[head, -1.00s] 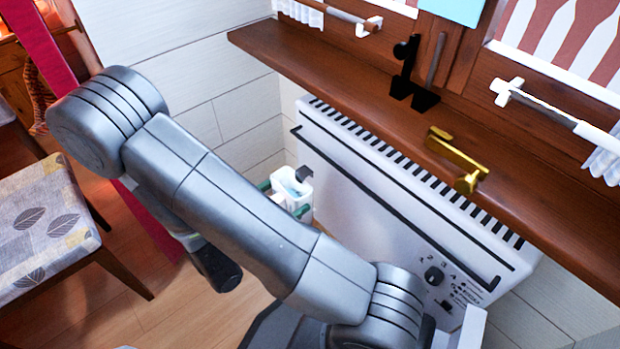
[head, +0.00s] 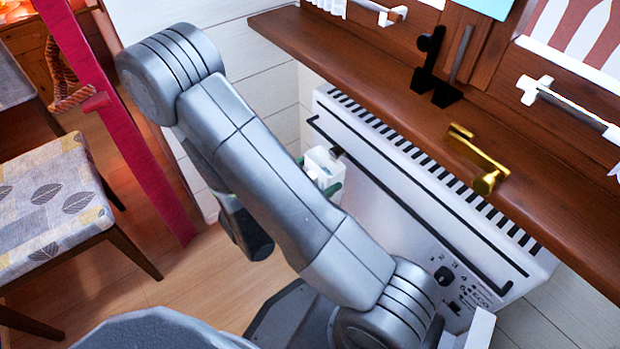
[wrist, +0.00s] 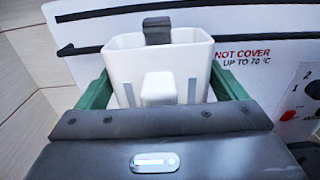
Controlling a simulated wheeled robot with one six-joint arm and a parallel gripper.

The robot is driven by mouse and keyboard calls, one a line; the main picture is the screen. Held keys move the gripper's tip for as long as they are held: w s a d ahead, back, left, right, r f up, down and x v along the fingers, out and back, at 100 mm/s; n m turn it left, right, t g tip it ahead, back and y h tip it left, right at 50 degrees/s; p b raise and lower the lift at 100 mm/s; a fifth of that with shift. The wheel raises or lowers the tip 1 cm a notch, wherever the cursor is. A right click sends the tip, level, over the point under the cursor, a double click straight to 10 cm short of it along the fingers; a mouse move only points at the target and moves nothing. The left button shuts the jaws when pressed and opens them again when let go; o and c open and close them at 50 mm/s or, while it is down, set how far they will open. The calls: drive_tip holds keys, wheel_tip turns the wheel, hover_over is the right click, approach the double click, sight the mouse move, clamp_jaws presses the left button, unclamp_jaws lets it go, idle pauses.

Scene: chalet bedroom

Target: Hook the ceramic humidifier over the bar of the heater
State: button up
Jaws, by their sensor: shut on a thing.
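The ceramic humidifier (head: 322,162) is a white, open-topped, box-like container, upright at the heater's left end. In the wrist view the humidifier (wrist: 120,65) has a dark hook (wrist: 157,30) at its far rim. My gripper (wrist: 160,92) is shut on it, with green fingers at its left and right sides. The white heater (head: 440,245) has a long black bar (head: 400,185) across its front; the bar (wrist: 110,11) also shows in the wrist view. The hook is close to the bar; I cannot tell whether it is over it. My arm partly hides the humidifier.
A brown wooden sill (head: 370,85) overhangs the heater, with a brass handle (head: 478,158) and a black object (head: 435,75) on it. A patterned chair (head: 50,200) stands at the left.

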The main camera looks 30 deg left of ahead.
sight(331, 173)
drive_tip(key=shift+x, duration=1.95)
drive_tip(key=shift+w+d, duration=0.1)
drive_tip(key=shift+w, duration=0.05)
drive_tip(key=shift+c, duration=0.7)
drive_tip(key=shift+f+b, duration=1.05)
drive_tip(key=shift+f, duration=0.1)
drive_tip(key=o, duration=1.4)
drive_tip(key=p+v, duration=0.3)
drive_tip(key=v, duration=1.1)
drive_tip(key=shift+p, duration=0.3)
drive_tip(key=shift+w+f, duration=0.1)
